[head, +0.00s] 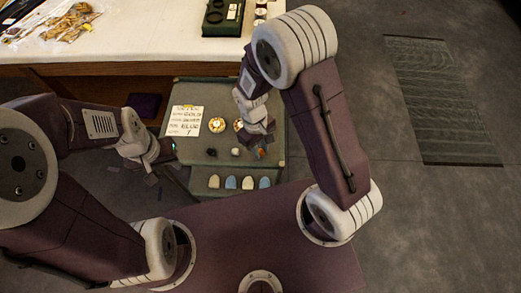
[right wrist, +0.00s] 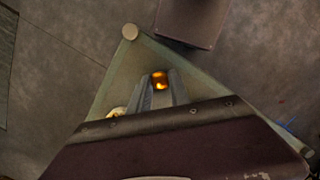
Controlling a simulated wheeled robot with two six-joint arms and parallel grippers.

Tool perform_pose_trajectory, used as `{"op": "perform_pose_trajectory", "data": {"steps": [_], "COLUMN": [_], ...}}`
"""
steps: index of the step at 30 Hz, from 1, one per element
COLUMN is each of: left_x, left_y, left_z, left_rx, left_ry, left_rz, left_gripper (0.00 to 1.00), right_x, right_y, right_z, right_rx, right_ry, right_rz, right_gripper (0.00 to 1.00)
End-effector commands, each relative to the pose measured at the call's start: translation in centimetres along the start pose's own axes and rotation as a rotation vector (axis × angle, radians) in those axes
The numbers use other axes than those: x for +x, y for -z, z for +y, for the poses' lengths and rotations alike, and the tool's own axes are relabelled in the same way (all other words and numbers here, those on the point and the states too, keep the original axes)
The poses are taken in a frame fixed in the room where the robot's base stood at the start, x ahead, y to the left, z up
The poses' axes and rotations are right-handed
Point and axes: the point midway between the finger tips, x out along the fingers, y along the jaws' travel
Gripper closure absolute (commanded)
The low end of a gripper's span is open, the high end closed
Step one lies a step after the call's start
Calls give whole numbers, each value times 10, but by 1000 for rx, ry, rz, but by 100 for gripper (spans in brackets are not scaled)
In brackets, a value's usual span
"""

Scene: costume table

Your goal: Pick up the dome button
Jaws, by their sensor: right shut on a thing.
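My right gripper (head: 262,144) is over the right side of the grey-green tray (head: 190,160). In the right wrist view its two grey fingers (right wrist: 160,88) are shut on a small, glossy amber piece (right wrist: 160,80), which looks like the dome button. In the head view an orange spot (head: 260,153) shows at the fingertips. Whether it is clear of the tray is hard to tell. A dark round piece (head: 211,152) and a small white piece (head: 236,152) lie to its left. My left gripper (head: 168,162) is at the tray's left edge, its jaws too small to read.
A written card (head: 184,121) and a round gold-and-white piece (head: 217,125) lie on the tray; a similar one (head: 238,125) is partly hidden by my right arm. Several white and blue tabs (head: 230,183) line the front ledge. A white-topped table (head: 140,40) stands behind.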

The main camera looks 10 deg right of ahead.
Motion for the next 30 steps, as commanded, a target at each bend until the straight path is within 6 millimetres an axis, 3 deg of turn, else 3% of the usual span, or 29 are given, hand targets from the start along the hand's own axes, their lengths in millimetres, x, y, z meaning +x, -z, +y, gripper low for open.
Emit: {"op": "perform_pose_trajectory", "data": {"steps": [5, 9, 21, 30], "left_x": [-2, -4, -7, -8], "left_y": [0, 0, 1, 1], "left_z": [0, 0, 0, 0], "left_rx": [0, 0, 0, 0], "left_ry": [0, 0, 0, 0], "left_rz": [0, 0, 0, 0], "left_gripper": [64, 64, 64, 64], "right_x": [-18, -44, -85, -96], "right_y": [-1, -6, -78, -96], "right_z": [0, -1, -67, -84], "right_rx": [0, -1, -5, -1], "right_ry": [-1, -1, 0, 0], "right_rz": [5, 5, 3, 1], "right_gripper": [100, 100, 100, 100]}}
